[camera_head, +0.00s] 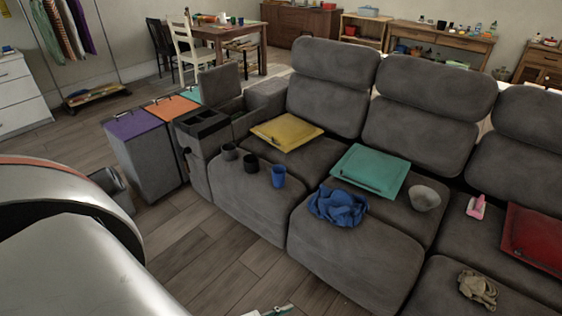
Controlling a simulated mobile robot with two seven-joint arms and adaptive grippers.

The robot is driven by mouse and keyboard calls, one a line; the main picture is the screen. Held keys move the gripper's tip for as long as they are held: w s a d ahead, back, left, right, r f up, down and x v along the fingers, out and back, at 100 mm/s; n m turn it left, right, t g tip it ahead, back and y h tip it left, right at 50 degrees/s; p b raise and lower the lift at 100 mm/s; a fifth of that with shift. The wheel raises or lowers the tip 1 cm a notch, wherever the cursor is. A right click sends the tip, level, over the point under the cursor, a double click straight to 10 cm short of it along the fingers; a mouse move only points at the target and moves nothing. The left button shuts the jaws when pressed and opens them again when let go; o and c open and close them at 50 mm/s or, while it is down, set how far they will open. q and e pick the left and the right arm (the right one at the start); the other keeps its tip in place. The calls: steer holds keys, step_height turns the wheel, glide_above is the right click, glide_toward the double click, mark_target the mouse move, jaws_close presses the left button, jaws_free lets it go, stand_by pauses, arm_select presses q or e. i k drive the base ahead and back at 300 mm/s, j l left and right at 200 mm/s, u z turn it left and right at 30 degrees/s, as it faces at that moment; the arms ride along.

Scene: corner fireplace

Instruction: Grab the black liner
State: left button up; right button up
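A black insert with two square openings (202,123) sits at the front of the sofa's left armrest console; it may be the black liner, but I cannot tell for certain. It appears seated in the console top, in front of a compartment with a raised lid (220,82). A black cup (251,163) stands on the left seat between a grey cup (229,151) and a blue cup (278,175). A white and black part of my own body fills the lower left.
Purple (133,124), orange (172,107) and teal-lidded bins stand left of the grey sofa (250,200). Seats hold yellow (287,132), teal (370,171) and red (535,237) flat cases, blue cloth (338,207), a bowl (425,197) and beige cloth (478,289). Wood floor before the sofa is largely clear.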

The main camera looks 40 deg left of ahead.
mark_target(251, 164)
steer(key=i+j+z, duration=0.1)
steer(key=j+z, duration=0.4)
steer(key=j, duration=0.4)
steer(key=k+j+z, duration=0.1)
steer(key=j+z, duration=0.35)
steer(key=j, duration=0.45)
steer(key=j+z, duration=0.1)
steer(key=j, duration=0.4)
steer(key=k+j+z, duration=0.1)
steer(key=j, duration=0.4)
steer(key=k+j, duration=0.1)
steer(key=j, duration=0.35)
steer(key=k+j, duration=0.1)
steer(key=j, duration=0.4)
steer(key=k+j, duration=0.1)
steer(key=j, duration=0.35)
steer(key=k+j+z, duration=0.1)
steer(key=j, duration=0.4)
